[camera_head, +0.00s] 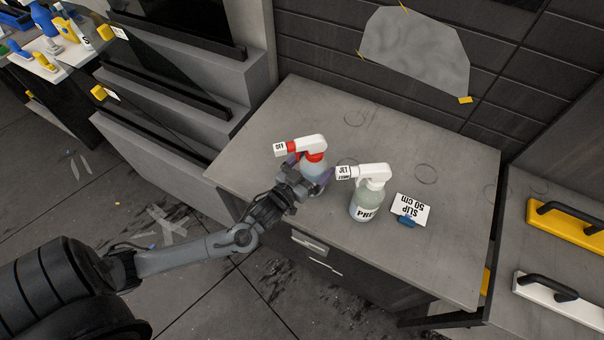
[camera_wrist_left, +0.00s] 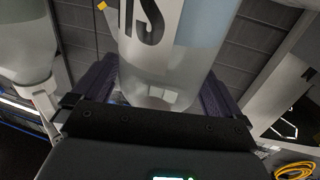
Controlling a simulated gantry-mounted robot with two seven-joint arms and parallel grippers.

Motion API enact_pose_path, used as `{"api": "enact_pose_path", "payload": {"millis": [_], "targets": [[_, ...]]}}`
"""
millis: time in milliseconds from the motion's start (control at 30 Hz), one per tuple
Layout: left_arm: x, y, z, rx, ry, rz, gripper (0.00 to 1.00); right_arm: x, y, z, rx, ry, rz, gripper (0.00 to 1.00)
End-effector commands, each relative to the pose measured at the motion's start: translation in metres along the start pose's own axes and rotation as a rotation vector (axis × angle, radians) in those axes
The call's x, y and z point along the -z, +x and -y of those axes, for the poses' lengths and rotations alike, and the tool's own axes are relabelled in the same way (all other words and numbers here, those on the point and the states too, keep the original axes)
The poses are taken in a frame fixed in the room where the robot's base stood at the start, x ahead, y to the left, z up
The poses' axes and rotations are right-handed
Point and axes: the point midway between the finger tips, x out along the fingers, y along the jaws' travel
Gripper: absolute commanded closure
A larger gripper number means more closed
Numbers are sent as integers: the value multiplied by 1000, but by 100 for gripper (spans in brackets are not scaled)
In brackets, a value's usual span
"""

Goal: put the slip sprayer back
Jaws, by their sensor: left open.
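The slip sprayer (camera_head: 314,172) is a clear bottle with a red collar and a white trigger head whose nozzle is marked OFF. It appears to stand upright on the grey counter (camera_head: 262,128). My left gripper (camera_head: 308,179) is open, with its purple-grey fingers on either side of the bottle's lower body. In the left wrist view the bottle (camera_wrist_left: 165,58), with part of its black lettering, sits between the fingers (camera_wrist_left: 155,92); whether they touch it I cannot tell. A white card reading SLIP 50 cm (camera_head: 411,208) stands at the right of the counter. My right gripper is not in view.
A second sprayer (camera_head: 368,200), nozzle marked JET, stands close to the right of my left gripper. Faint ring marks (camera_head: 425,173) are on the clear counter behind. Yellow (camera_head: 560,226) and white (camera_head: 555,300) handled tools lie on the right surface. Grey steps (camera_head: 190,90) rise at left.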

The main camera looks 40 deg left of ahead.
Motion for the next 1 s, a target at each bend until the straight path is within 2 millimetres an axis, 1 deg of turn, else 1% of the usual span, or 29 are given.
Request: {"api": "enact_pose_path", "payload": {"millis": [167,500,600,733,867,1000], "targets": [[0,-19,0,-1,-1,2,0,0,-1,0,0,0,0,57],[-1,-80,0,-1,-1,3,0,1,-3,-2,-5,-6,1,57],[0,-95,0,1,-1,2,0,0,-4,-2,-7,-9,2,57],[0,-109,0,0,-1,1,0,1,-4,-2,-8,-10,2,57],[-2,-116,-2,4,-5,23,0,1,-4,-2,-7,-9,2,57],[-13,-118,-10,13,-20,137,0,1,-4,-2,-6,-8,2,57]]}}
